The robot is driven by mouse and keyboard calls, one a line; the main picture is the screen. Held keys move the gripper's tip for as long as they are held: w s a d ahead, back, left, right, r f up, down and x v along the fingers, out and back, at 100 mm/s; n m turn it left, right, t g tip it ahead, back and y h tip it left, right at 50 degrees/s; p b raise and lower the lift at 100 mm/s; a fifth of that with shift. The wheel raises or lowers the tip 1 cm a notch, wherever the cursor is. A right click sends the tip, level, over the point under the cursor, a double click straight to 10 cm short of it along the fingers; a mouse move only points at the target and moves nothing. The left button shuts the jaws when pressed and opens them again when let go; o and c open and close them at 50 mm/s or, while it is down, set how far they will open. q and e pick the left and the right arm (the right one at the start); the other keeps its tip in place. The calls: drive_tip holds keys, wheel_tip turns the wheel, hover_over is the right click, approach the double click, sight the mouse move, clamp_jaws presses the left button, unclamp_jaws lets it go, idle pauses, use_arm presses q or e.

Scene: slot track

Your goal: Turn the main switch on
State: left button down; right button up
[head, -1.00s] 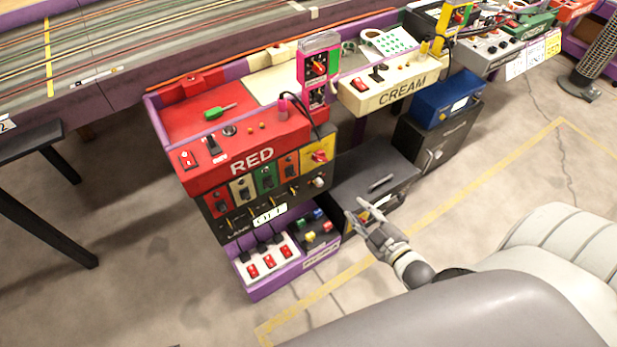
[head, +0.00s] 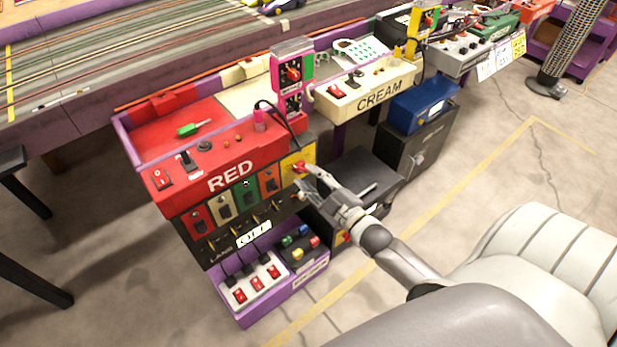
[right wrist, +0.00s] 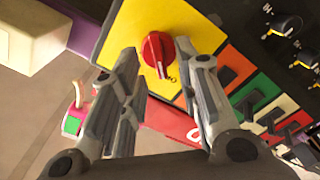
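The main switch looks to be the red rotary knob (head: 300,166) on a yellow plate, at the right end of the RED station's front panel. In the right wrist view the knob (right wrist: 157,52) is upper centre, its grip running roughly up and down. My right gripper (head: 306,178) is in front of the plate, close to the knob. In the wrist view my right gripper (right wrist: 167,65) is open, with one finger to each side of the knob and visible gaps between. I cannot tell the exact depth. My left gripper is out of view.
A white OFF label (head: 254,234) sits on the lower panel. Below is a purple shelf (head: 285,294) with switch boxes. The CREAM station (head: 372,90) and a black cabinet (head: 420,140) are to the right. Open floor lies in front.

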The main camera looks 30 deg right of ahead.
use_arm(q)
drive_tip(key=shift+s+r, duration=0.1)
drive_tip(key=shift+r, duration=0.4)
use_arm(e)
drive_tip(key=shift+w, duration=0.8)
drive_tip(key=shift+c, duration=0.2)
clamp_jaws()
drive_tip(key=shift+a, duration=0.1)
